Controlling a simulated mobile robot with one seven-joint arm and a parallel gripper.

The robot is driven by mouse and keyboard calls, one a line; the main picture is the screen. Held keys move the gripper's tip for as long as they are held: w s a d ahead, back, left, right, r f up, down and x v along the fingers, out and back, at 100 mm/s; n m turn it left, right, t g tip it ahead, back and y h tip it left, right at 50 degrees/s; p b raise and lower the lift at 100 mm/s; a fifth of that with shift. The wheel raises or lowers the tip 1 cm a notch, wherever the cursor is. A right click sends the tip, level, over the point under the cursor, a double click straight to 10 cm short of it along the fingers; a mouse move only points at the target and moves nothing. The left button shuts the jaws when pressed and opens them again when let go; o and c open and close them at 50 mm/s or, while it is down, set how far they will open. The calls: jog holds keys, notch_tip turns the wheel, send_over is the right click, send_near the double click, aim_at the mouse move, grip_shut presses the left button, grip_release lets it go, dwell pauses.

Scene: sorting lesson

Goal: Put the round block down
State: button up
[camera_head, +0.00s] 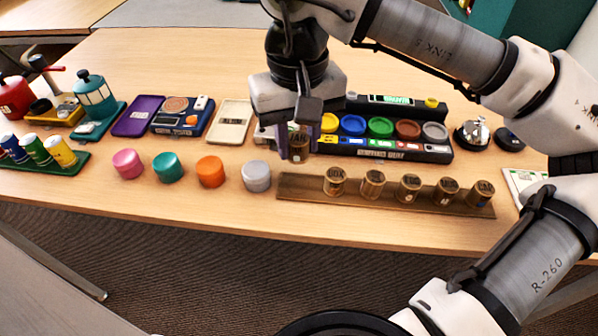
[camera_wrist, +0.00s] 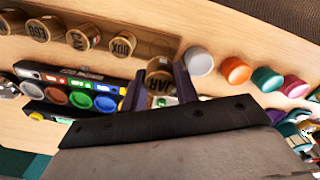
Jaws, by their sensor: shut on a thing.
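My gripper (camera_head: 297,138) is shut on a brown round block (camera_head: 299,149) with dark lettering on its top. In the wrist view the block (camera_wrist: 160,85) sits between the two purple fingers. The block is beside the black colour-button unit, behind the left end of the brown wooden tray (camera_head: 299,188). I cannot tell whether its underside touches the table. Several similar round blocks (camera_head: 373,184) stand upright in a row on the tray. The tray's left end is bare, and the tray (camera_wrist: 155,42) also shows in the wrist view.
A silver-grey cylinder (camera_head: 256,176), an orange one (camera_head: 210,172), a teal one (camera_head: 167,167) and a pink one (camera_head: 128,164) stand left of the tray. The black button unit (camera_head: 380,156) is close on the right. A cream tray (camera_head: 231,122) lies to the left.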

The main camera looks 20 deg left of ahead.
aim_at(298, 186)
jog(key=shift+f+b, duration=0.45)
jog(key=shift+f, duration=2.95)
jog(key=shift+f, duration=0.2)
jog(key=o, duration=0.9)
jog(key=shift+o, duration=0.2)
jog(key=shift+r, duration=0.1)
notch_tip(298, 186, up, 12)
jog(key=shift+r+p, duration=0.15)
jog(key=shift+p, duration=0.9)
